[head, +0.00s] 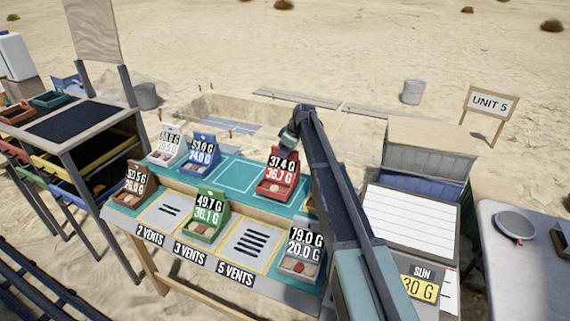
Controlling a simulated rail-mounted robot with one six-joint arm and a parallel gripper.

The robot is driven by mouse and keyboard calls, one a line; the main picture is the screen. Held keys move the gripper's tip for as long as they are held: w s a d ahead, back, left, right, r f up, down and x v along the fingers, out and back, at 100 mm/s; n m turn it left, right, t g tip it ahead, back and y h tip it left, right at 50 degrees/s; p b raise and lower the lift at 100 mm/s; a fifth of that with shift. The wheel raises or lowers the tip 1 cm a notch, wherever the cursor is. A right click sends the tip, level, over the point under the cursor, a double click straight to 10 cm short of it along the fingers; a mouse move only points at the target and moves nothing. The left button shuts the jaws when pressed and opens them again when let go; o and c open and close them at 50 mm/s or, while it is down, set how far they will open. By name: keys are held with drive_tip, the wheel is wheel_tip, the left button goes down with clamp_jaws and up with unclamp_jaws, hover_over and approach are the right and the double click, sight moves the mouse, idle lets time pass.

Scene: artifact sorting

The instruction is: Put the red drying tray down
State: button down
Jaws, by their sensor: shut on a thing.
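The red drying tray (268,189) is at the back right of the sorting table, with a tall back card reading 37.4 G and 36.7 G and small round pieces inside. My gripper (289,143) is at the top of the tray's back, shut on it; the fingers are small and partly hidden by my arm. The tray is upright over the teal back strip (233,176). I cannot tell whether its base touches the strip.
White (168,149), blue (202,153), brown (136,186), green (207,218) and grey (298,258) trays stand on the table. Teal space left of the red tray is free. My arm hides the table's right end.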

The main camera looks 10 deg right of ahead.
wheel_tip(320, 180, down, 2)
drive_tip(key=shift+f+b, duration=0.25)
drive_tip(key=shift+b, duration=0.1)
drive_tip(key=shift+r+p, duration=0.3)
drive_tip(key=shift+r, duration=0.05)
drive_tip(key=shift+f, duration=0.25)
drive_tip(key=c, duration=1)
unclamp_jaws()
drive_tip(key=shift+r, duration=0.1)
